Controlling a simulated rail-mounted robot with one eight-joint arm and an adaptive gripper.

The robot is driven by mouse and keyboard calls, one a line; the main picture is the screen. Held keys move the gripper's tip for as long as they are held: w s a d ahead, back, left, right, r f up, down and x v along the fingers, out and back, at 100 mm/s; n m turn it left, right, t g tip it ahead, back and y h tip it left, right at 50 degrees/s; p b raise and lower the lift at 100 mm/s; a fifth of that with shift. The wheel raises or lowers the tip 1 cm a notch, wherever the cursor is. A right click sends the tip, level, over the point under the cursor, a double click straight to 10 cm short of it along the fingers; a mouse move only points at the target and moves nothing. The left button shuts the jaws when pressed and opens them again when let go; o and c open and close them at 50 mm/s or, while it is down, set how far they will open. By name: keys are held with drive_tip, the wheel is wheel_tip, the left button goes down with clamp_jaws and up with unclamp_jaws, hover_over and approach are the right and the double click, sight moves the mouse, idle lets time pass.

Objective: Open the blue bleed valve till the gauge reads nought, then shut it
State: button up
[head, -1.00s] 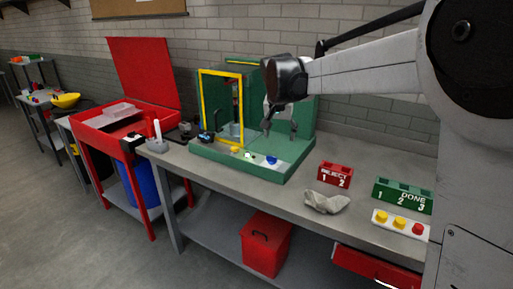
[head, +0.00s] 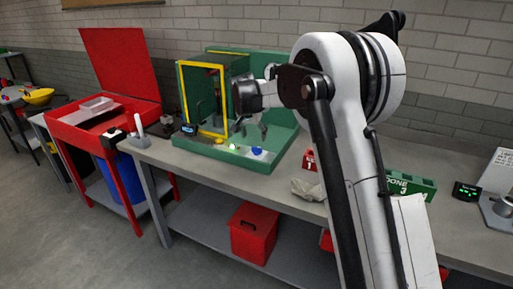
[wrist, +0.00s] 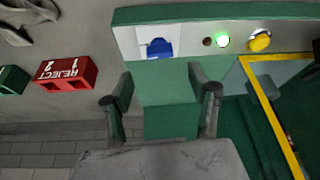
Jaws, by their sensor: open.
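A blue valve knob (head: 257,151) sits on the pale front panel of the green station (head: 276,159). In the wrist view the blue knob (wrist: 159,47) is ahead of my fingertips, with a clear gap between. My gripper (head: 251,126) is over the station's base, pointing down; in the wrist view my gripper (wrist: 160,95) is open and empty, its fingers apart. A small dark display with blue digits (head: 190,129) stands at the station's left; I cannot tell if it is the gauge, and its reading is too small to read.
Beside the blue knob are a lit green lamp (wrist: 222,41) and a yellow button (wrist: 259,41). A yellow frame (head: 183,92) stands at the station's left. A red REJECT block (wrist: 68,73) and a crumpled grey cloth (head: 308,189) lie to the station's right in the head view.

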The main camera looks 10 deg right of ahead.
sight(257, 147)
drive_tip(key=x, duration=0.8)
drive_tip(key=shift+f+p, duration=0.25)
drive_tip(key=shift+p, duration=0.1)
drive_tip(key=c, duration=1.2)
